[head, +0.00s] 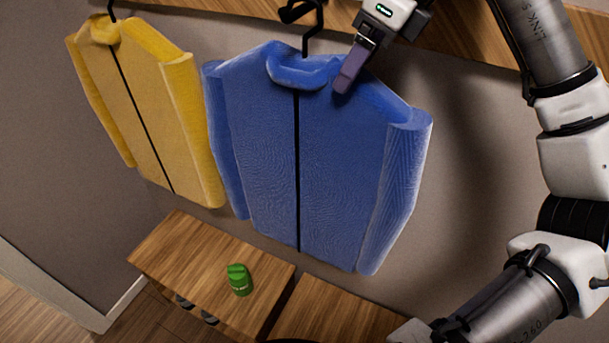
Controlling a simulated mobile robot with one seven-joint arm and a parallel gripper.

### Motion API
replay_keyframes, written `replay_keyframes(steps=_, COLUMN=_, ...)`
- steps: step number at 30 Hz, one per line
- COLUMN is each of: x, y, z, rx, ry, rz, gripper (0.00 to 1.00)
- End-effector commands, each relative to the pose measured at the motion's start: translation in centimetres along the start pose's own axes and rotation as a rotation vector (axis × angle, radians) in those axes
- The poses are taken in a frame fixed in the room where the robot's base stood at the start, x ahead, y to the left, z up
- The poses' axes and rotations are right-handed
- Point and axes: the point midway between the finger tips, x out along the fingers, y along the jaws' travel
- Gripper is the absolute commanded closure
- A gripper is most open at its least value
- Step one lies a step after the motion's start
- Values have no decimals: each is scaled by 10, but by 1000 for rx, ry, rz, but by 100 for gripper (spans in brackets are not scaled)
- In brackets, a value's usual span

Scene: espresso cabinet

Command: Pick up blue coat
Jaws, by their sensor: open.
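The blue coat (335,160) hangs upright from a black hanger hook (306,38) in the middle of the head view. It has a dark line down its front. My gripper (345,77) is at the coat's upper right, beside the collar. One purple-grey finger shows in front of the shoulder and overlaps it in the picture. I cannot tell whether it touches the cloth. The other finger is not clearly visible. My gripper is open, and the coat still hangs on its hook.
A yellow coat (150,110) hangs close on the left. A wooden rail (220,12) runs along the wall above. Below is a wooden bench (190,250) with a green jar (239,280) on it. My arm fills the right side.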

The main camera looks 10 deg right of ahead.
Motion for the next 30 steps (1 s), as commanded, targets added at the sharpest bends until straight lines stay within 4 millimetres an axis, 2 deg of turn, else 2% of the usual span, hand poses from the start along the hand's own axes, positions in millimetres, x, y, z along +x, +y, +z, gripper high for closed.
replay_keyframes(steps=4, x=21, y=0, z=0, rx=1, ry=0, rz=1, gripper=24)
replay_keyframes(steps=11, x=24, y=0, z=0, rx=1, ry=-1, rz=0, gripper=24)
replay_keyframes(steps=27, x=23, y=0, z=0, rx=2, ry=-1, rz=0, gripper=93)
replay_keyframes(steps=29, x=23, y=0, z=0, rx=2, ry=-1, rz=0, gripper=100)
replay_keyframes(steps=30, x=23, y=0, z=0, rx=2, ry=-1, rz=0, gripper=100)
